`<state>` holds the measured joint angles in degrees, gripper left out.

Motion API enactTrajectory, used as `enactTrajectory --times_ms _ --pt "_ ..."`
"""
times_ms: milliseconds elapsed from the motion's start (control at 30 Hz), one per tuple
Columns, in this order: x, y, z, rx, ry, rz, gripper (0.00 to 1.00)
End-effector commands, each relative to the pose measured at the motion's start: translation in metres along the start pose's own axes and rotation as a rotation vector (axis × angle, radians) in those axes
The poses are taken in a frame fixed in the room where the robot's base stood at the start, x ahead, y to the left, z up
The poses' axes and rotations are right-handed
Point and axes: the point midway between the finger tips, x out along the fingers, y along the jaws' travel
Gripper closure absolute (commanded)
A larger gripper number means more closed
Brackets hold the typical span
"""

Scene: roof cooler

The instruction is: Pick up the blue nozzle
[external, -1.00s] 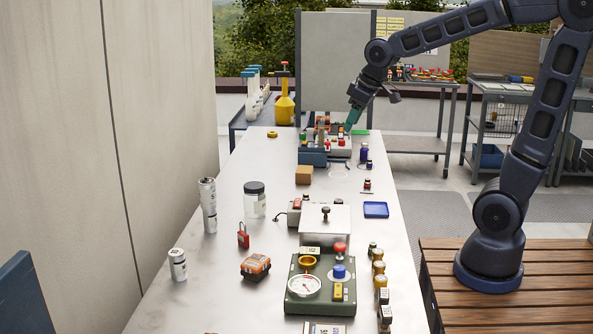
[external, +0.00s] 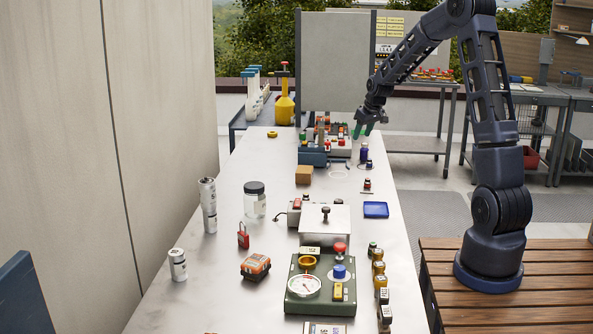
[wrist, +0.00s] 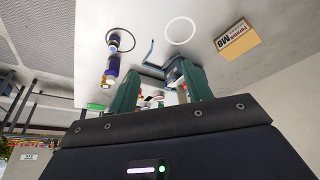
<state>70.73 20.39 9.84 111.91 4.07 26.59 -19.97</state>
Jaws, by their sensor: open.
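A small blue-violet upright piece (external: 364,153) stands near the far right edge of the long table. It may be the blue nozzle, but it is too small to be sure. A blue piece also shows at upper left in the wrist view (wrist: 113,64), beside a dark ring. My gripper (external: 363,134) is above the far end of the table, behind and above the blue-violet piece and apart from it. In the wrist view its two green fingers (wrist: 160,78) are spread with no object held between them. The blue piece is outside them, to the left.
A blue-grey rack (external: 313,157) with coloured parts stands left of my gripper. A tall grey panel (external: 335,65) rises behind.

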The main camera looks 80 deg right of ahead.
Motion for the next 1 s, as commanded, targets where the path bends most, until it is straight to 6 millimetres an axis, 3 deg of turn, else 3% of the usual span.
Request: enactTrajectory --times_ms 33,100,300,433,800,1000 --pt "0.016 0.026 0.003 0.029 -0.003 0.005 0.51" --pt "0.031 0.054 0.005 0.058 0.000 0.012 0.51" --pt "0.057 0.102 0.013 0.105 0.006 0.025 0.51" --pt "0.064 0.110 0.015 0.113 0.007 0.027 0.51" --pt "0.107 0.109 0.014 0.112 0.005 0.026 0.51" --pt "0.119 0.110 0.013 0.112 0.007 0.027 0.51"
